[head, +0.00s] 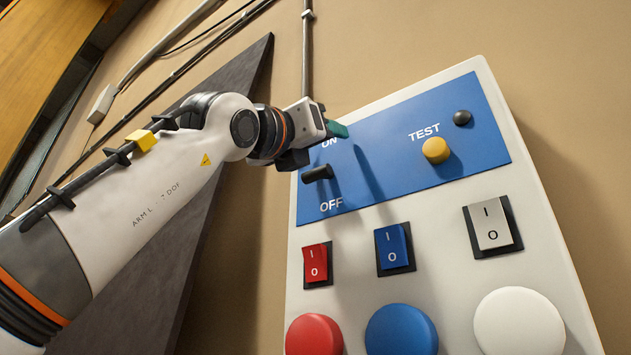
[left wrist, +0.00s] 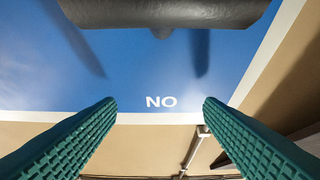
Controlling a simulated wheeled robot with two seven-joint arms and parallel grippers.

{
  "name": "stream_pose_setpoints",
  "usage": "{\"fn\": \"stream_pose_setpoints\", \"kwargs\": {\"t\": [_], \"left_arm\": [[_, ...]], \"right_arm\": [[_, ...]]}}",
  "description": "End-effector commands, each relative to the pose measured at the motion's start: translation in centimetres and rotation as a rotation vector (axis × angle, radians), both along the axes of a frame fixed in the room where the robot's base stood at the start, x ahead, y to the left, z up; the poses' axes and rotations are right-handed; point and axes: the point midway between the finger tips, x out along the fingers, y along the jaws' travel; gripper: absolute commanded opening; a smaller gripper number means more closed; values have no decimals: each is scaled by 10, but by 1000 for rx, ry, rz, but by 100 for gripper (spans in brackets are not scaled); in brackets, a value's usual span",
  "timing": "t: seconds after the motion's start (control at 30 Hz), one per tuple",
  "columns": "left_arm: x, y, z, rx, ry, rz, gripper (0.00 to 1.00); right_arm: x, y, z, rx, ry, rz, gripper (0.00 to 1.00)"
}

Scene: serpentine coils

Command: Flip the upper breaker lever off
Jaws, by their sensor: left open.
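The breaker lever (head: 317,173) is a short black handle on the blue panel (head: 465,130), between the ON label above and the OFF label below. I cannot tell which way it is tilted. In the left wrist view the lever (left wrist: 165,13) is a wide dark bar along the top edge, with the ON label upside down below it. My left gripper (head: 337,129) is near the ON label, above the lever. Its green ribbed fingers (left wrist: 160,105) are spread apart with nothing between them. The lever is beyond the fingertips, not gripped. My right gripper is not in view.
Right of the lever are a yellow TEST button (head: 436,150) and a small dark knob (head: 462,118). Below are red (head: 316,262), blue (head: 393,247) and white (head: 489,225) rocker switches, then large round buttons (head: 401,330). A conduit (head: 307,50) runs up the wall.

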Motion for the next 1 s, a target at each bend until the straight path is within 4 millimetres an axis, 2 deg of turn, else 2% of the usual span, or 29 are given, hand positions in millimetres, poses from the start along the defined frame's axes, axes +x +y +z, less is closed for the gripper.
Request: {"fn": "stream_pose_setpoints", "kwargs": {"t": [0.03,0.23,1.0], "left_arm": [[0,0,15,-2,2,-1,62],[0,0,32,-1,1,0,62],[0,0,32,0,0,0,62]], "right_arm": [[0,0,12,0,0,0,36],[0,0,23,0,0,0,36],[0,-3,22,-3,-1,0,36]]}}
